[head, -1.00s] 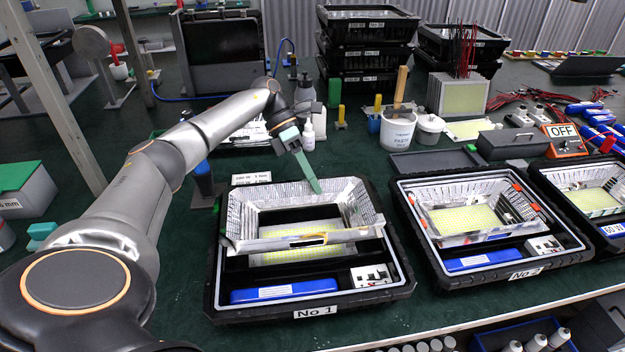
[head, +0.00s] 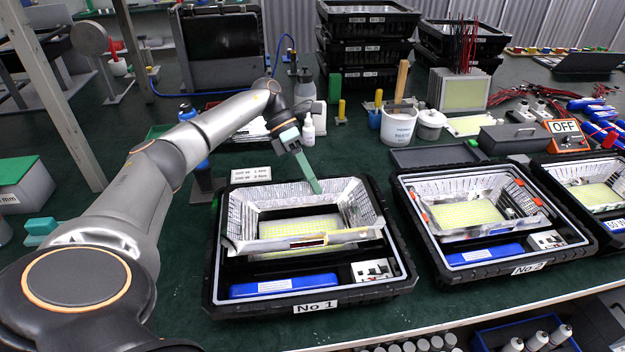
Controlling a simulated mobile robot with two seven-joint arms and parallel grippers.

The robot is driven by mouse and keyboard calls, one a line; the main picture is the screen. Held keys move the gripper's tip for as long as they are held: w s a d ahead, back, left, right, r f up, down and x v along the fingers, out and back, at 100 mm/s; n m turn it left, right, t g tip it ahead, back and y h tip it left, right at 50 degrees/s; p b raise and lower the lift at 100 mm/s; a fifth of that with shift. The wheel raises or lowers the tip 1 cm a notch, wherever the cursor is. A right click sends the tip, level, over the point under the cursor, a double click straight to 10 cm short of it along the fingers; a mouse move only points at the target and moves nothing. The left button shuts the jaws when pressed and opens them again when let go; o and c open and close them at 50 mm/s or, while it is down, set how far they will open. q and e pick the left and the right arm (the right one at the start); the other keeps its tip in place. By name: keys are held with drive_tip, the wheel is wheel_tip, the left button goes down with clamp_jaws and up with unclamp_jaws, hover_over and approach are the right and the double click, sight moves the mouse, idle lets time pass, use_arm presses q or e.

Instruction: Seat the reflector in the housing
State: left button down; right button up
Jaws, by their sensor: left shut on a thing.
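The silver faceted reflector (head: 247,202) is a rectangular frame with sloping walls and an open middle. My left gripper (head: 317,188) is shut on its far wall, a little right of the middle. The reflector is over the back part of the black housing labelled No 1 (head: 392,297). The yellow LED panel (head: 300,226) shows through its opening. The reflector's front edge stands above the housing floor with a dark gap under it, and I cannot tell whether its back touches. My right gripper is not in view.
A blue driver (head: 288,286) and a white terminal block (head: 373,270) sit at the front of housing No 1. Housing No 2 (head: 448,267), with a reflector inside, stands close on the right. A white tub (head: 398,128) and a small bottle (head: 308,131) stand behind.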

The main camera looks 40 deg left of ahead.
use_arm(q)
drive_tip(key=shift+f+b, duration=0.5)
drive_tip(key=shift+f, duration=0.3)
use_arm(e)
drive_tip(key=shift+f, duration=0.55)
use_arm(q)
drive_tip(key=c, duration=0.8)
unclamp_jaws()
drive_tip(key=shift+c, duration=0.2)
drive_tip(key=shift+f, duration=0.1)
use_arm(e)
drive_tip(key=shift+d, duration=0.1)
use_arm(q)
drive_tip(key=p+v, duration=0.3)
drive_tip(key=v, duration=0.9)
drive_tip(key=shift+r, duration=0.5)
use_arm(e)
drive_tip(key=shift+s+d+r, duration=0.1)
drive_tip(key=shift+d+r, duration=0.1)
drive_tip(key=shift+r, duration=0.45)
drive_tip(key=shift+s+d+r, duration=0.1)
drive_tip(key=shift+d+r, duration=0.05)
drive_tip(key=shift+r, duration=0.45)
use_arm(q)
drive_tip(key=shift+s, duration=0.1)
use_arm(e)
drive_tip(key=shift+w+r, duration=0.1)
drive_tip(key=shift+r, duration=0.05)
